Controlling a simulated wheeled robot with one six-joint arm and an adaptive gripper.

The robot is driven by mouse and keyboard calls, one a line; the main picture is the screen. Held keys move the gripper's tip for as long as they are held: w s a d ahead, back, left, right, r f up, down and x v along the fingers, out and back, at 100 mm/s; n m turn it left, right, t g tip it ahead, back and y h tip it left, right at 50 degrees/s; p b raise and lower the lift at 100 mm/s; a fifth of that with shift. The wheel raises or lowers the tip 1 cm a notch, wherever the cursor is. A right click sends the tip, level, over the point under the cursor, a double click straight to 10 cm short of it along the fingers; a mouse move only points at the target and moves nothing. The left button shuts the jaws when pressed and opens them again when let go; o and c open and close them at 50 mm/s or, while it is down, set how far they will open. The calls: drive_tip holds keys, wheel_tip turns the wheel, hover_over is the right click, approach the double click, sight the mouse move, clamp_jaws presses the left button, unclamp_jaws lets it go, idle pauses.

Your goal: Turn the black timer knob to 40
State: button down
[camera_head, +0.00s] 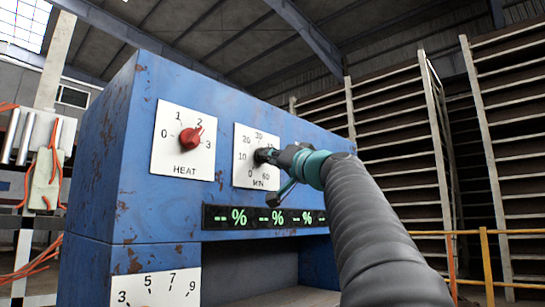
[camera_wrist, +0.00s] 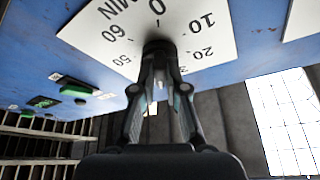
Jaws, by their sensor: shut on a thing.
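The black timer knob (camera_head: 262,156) sits at the middle of a white dial plate (camera_head: 242,171) on the blue panel. The plate carries 0, 10, 20, 30 and 60 in the head view; my gripper covers its right part. My gripper (camera_head: 272,157) is shut on the knob from the front. In the wrist view both fingertips (camera_wrist: 158,62) close around the dark knob (camera_wrist: 158,46), just below the 0. The 10, 20, 50 and 60 also show there. The knob's pointer is hidden, so I cannot tell its setting.
A red HEAT knob (camera_head: 190,138) is on a white plate left of the timer. A black display strip (camera_head: 262,219) with green "--%" readings runs below. Another numbered plate (camera_head: 157,289) is at the lower left. Metal racks (camera_head: 395,130) and a yellow railing (camera_head: 486,262) stand to the right.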

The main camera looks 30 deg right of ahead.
drive_tip(key=shift+a+r+m+g+h+p, duration=0.15)
drive_tip(key=shift+m+h+p, duration=0.5)
drive_tip(key=shift+m, duration=0.65)
drive_tip(key=shift+r+m+g+h+p, duration=0.1)
drive_tip(key=shift+m+g+h+p, duration=0.15)
drive_tip(key=shift+m+h+p, duration=0.7)
drive_tip(key=shift+m+y, duration=0.35)
drive_tip(key=shift+y, duration=0.15)
drive_tip(key=shift+f, duration=0.1)
drive_tip(key=c, duration=1.2)
unclamp_jaws()
drive_tip(key=shift+s, duration=0.2)
drive_tip(key=v, duration=1.1)
drive_tip(key=shift+s, duration=0.35)
drive_tip(key=shift+f, duration=0.15)
